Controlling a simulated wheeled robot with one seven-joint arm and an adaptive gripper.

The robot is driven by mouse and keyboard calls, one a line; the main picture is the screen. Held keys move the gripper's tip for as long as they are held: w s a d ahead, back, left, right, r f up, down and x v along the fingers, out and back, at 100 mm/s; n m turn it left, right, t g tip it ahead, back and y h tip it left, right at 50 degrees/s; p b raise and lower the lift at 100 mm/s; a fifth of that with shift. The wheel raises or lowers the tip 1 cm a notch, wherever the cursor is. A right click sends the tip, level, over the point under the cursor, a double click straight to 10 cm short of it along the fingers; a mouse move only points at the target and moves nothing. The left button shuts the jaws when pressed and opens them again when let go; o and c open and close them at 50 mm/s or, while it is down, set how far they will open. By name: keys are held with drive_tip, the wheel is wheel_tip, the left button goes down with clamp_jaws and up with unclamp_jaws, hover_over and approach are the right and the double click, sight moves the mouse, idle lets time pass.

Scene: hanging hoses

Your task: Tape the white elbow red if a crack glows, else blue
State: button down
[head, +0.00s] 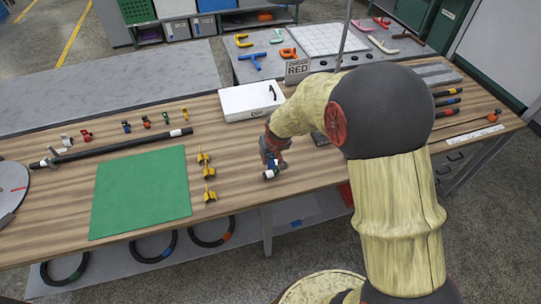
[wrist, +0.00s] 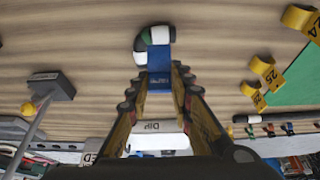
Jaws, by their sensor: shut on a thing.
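My gripper (head: 271,158) is low over the wooden table, right of the yellow stands. In the wrist view my gripper (wrist: 159,72) has its fingertips closed on a blue block (wrist: 159,58) with small light lettering. Just beyond the block is a short curved elbow (wrist: 140,42) with white, green and black parts. The block meets or overlaps it; I cannot tell if the elbow is gripped too. In the head view the elbow's white end (head: 269,175) shows beneath the fingers. I see no glow on its visible side; the rest is hidden.
A white tray (head: 231,113) stands behind my gripper. Yellow numbered stands (head: 209,196) and a green mat (head: 140,195) lie left. A black hose (head: 120,147) and small colored clips (head: 126,127) lie farther left. A RED sign (head: 297,69) is behind; colored-ended tools (head: 447,102) lie right.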

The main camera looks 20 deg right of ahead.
sight(270, 161)
drive_tip(key=shift+f, duration=0.2)
drive_tip(key=shift+f+b, duration=1.25)
drive_tip(key=shift+f, duration=0.55)
drive_tip(key=shift+f+b, duration=1)
drive_tip(key=shift+f, duration=0.6)
idle(0.6)
